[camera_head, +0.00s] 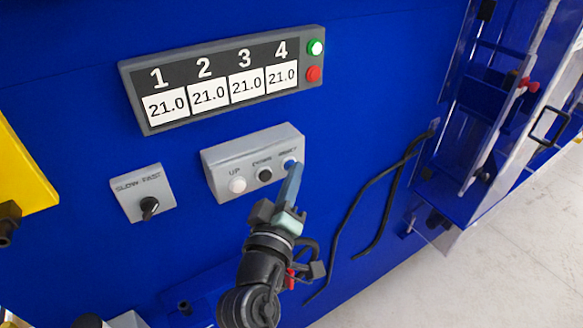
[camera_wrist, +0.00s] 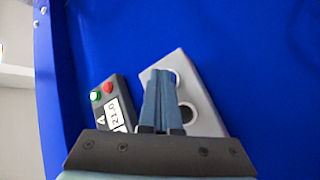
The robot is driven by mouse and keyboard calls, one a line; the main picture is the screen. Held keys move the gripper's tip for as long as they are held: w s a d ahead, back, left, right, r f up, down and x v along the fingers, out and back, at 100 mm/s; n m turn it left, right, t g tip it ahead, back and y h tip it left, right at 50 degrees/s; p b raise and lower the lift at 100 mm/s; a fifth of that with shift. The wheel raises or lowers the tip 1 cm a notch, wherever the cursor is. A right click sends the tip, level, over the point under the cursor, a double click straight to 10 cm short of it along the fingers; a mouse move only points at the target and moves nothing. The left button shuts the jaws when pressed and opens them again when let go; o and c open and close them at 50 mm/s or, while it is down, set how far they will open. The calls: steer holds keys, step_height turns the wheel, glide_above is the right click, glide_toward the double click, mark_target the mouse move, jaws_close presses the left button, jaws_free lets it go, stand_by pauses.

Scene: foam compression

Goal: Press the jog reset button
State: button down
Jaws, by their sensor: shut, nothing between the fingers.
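In the wrist view the closed fingers (camera_wrist: 161,75) lie over the grey jog box (camera_wrist: 205,115). The RESET button is mostly hidden behind the fingertips there, and a dark round button (camera_wrist: 187,112) shows beside them.
A display (camera_head: 222,80) with several 21.0 readouts, a green light (camera_head: 316,48) and a red light (camera_head: 313,74) is mounted above. A SLOW/FAST switch (camera_head: 149,206) is at left. Black cables (camera_head: 372,205) hang at right. A clear-sided frame (camera_head: 480,125) stands at far right.

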stand_by(0.4)
steer(key=shift+s+d, duration=0.1)
steer(key=shift+s, duration=0.2)
steer(key=s+d+p, duration=0.2)
steer(key=s+d, duration=0.1)
steer(key=s, duration=0.2)
steer(key=shift+d, duration=0.35)
stand_by(0.7)
step_height(320, 180, up, 26)
steer(key=s+m+t, duration=0.2)
steer(key=m+t, duration=0.3)
steer(key=m, duration=0.2)
steer(key=s+r+t+y, duration=0.3)
steer(key=s+r, duration=0.6)
steer(key=r, duration=0.6)
steer(key=shift+s+a+m+t, duration=0.2)
steer(key=shift+a+m+t, duration=0.15)
steer(key=shift+m+t, duration=0.05)
